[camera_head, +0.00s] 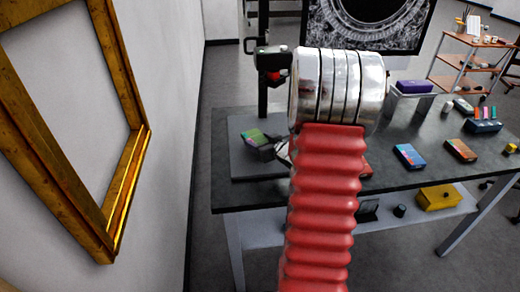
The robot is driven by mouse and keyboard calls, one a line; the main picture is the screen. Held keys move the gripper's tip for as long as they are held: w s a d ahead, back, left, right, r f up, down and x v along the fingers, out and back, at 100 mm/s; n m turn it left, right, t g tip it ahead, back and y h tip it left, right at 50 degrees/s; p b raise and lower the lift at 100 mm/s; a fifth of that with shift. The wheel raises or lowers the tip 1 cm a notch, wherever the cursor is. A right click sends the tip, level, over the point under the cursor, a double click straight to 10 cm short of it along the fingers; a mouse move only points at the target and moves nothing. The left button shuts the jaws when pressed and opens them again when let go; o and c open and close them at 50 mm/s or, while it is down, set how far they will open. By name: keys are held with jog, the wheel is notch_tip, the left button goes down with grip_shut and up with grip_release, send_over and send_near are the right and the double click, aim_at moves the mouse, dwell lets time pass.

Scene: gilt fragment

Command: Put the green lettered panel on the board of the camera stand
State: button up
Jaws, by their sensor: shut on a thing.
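The green lettered panel (252,136) is at the left of the dark table, over the board (241,168) of the camera stand. My gripper (263,146) is shut on its near right side, mostly hidden behind my red-sleeved arm. I cannot tell whether the panel touches the board or is held just above it. The camera stand (263,98) has a black upright with a camera head (271,60) above the board. The right part of the board is hidden by my arm.
On the table (390,182) lie a blue panel (409,156), an orange-brown panel (460,150) and a partly hidden red one (366,168). A purple box (413,87) stands behind. A gilt frame (125,200) hangs on the left wall. A yellow box (437,197) is on the lower shelf.

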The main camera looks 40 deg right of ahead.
jog(key=shift+f, duration=1.85)
jog(key=o, duration=1.1)
jog(key=shift+f, duration=0.1)
jog(key=shift+c, duration=0.2)
jog(key=shift+s+r, duration=0.3)
jog(key=shift+s, duration=0.2)
jog(key=v, duration=1.1)
jog(key=shift+a+r, duration=0.1)
